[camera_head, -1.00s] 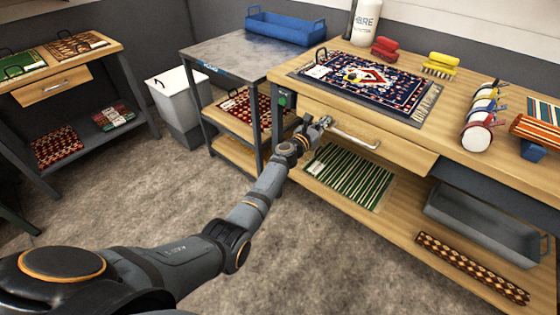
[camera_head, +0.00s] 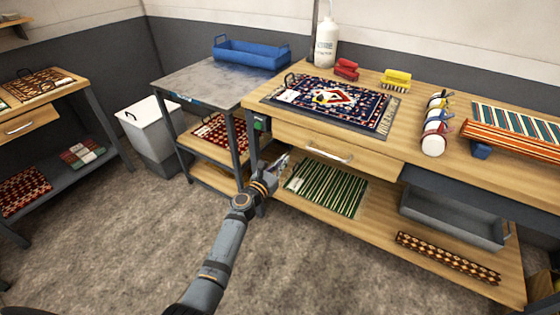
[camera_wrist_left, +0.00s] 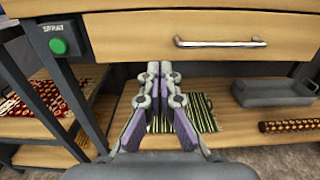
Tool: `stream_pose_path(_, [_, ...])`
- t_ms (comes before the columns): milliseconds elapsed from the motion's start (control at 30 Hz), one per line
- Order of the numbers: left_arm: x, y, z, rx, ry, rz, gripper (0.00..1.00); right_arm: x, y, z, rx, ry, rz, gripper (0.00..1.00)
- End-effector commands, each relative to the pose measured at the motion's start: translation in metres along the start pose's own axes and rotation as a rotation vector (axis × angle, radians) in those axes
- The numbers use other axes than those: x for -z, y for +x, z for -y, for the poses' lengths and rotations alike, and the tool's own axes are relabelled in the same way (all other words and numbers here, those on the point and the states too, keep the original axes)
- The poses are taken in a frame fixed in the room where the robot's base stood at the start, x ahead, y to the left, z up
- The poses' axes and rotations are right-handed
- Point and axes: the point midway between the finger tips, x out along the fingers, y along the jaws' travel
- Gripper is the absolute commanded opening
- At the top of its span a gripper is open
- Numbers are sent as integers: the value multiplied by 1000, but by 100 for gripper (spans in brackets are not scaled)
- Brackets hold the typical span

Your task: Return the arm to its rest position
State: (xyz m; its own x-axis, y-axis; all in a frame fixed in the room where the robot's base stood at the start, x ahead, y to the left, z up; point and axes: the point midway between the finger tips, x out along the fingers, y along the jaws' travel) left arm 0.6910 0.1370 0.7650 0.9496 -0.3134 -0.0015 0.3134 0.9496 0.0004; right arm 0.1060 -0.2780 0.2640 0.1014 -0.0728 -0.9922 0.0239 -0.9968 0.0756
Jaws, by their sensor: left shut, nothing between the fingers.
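My left gripper (camera_head: 279,162) is shut and empty in the head view. It is in front of the wooden workbench, below and to the left of the drawer handle (camera_head: 328,152). In the left wrist view the two fingers (camera_wrist_left: 158,72) are together with nothing between them, and the drawer (camera_wrist_left: 200,35) is ahead and above. The drawer handle also shows there (camera_wrist_left: 220,43), apart from the fingers. The drawer looks shut. My right gripper is in neither view.
A green striped rug (camera_head: 326,188) lies on the bench's lower shelf, with a grey tub (camera_head: 455,218) to its right. A patterned rug (camera_head: 335,105) lies on the bench top. A metal side table (camera_head: 200,82) with a blue tray (camera_head: 250,52) stands left. The floor (camera_head: 120,235) is clear.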

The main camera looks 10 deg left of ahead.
Motion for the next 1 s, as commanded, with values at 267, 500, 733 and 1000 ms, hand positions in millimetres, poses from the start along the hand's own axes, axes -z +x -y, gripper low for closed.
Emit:
stream_pose_path(267, [1,-11,0,1,-1,0,0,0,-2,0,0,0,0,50])
stream_pose_path(500, [24,-17,1,0,67,-49,0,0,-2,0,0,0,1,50])
stream_pose_path(733, [187,-87,5,110,632,-394,0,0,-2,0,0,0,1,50])
stream_pose_path(1000, [366,-251,17,586,1376,-735,0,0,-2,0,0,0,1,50])
